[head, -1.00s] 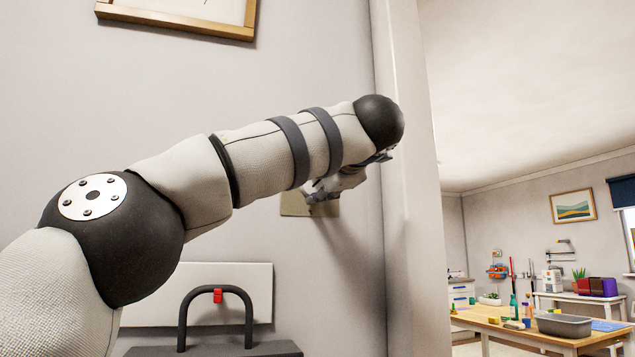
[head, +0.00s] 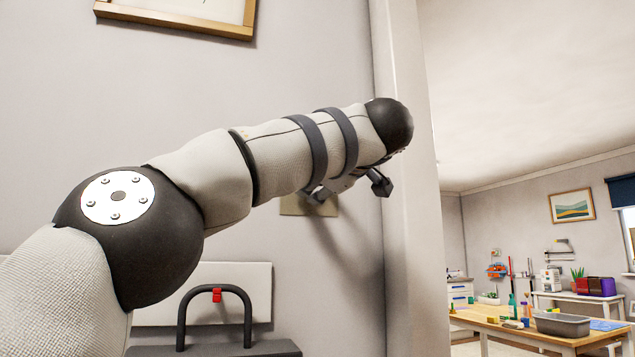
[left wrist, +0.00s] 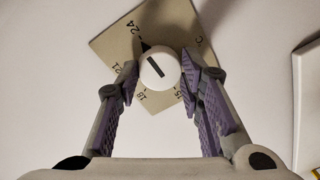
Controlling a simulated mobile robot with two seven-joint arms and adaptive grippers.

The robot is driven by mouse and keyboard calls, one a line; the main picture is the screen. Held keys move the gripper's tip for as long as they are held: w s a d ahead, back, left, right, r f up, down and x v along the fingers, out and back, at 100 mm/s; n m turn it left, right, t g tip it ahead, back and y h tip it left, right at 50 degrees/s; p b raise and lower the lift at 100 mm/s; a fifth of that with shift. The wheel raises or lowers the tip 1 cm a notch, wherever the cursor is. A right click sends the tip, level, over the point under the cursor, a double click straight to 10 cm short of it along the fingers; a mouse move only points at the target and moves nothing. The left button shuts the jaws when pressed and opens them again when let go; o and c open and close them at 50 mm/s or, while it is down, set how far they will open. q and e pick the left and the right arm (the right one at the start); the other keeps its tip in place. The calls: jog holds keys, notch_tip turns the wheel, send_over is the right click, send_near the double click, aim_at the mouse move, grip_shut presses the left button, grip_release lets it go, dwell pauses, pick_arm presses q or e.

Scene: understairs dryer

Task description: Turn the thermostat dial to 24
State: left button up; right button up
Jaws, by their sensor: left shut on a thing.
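The thermostat shows in the left wrist view as a beige plate (left wrist: 172,20) with the numbers 15, 18, 21 and 24, tilted in the picture. Its round white dial (left wrist: 158,68) has a dark line; the line's upper-left end points towards 24, where a dark wedge shows at the dial's edge. My left gripper (left wrist: 161,74) is shut on the dial, one finger on each side. My right gripper is out of view.
A dark case with an arched handle (head: 215,290) and red clip stands below, before a white panel (head: 262,285). A wall corner (head: 410,200) is close right of my wrist. A framed picture (head: 180,18) hangs above. A cluttered table (head: 500,325) is far right.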

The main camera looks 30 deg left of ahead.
pick_arm(q)
jog(key=shift+m, duration=0.3)
dwell(0.4)
jog(key=o, duration=1.2)
jog(key=shift+c, duration=0.2)
jog(key=v, duration=1.2)
